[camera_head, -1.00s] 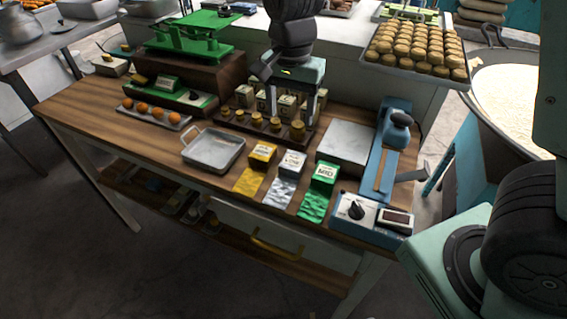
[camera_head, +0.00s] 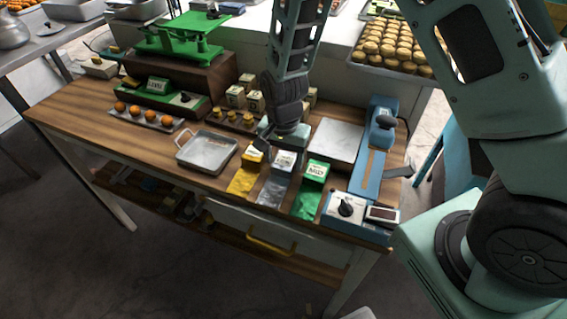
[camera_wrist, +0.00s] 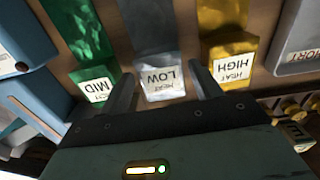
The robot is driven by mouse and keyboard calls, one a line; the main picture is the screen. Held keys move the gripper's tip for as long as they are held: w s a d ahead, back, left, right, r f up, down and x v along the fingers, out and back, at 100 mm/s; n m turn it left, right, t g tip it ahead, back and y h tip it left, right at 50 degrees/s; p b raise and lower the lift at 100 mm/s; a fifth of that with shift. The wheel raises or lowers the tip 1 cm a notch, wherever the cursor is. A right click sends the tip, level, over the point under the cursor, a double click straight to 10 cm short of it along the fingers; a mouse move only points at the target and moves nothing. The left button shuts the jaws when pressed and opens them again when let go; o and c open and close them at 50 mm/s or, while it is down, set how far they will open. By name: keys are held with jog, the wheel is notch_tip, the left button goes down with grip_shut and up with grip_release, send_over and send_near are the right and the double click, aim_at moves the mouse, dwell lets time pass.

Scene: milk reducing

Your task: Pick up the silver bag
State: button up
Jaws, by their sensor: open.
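The silver bag (camera_head: 272,191) lies flat on the wooden table, between a yellow bag (camera_head: 243,182) and a green bag (camera_head: 307,202). At its far end is a silver block labelled "HEAT LOW" (camera_wrist: 162,83). My gripper (camera_head: 277,150) is low over that labelled end in the head view. In the wrist view my gripper (camera_wrist: 165,85) is open, with one finger on each side of the "HEAT LOW" block. The silver bag (camera_wrist: 148,25) runs away from the fingers there. Whether the fingers touch the block cannot be told.
The green "MID" block (camera_wrist: 96,86) and yellow "HIGH" block (camera_wrist: 232,62) stand close on either side of the fingers. A metal pan (camera_head: 207,153) is left. A blue device with a dial (camera_head: 346,208) is right, beside a flat metal plate (camera_head: 336,140).

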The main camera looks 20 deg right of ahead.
jog(key=shift+f, duration=0.95)
jog(key=c, duration=0.8)
jog(key=shift+o, duration=0.2)
jog(key=shift+r, duration=0.1)
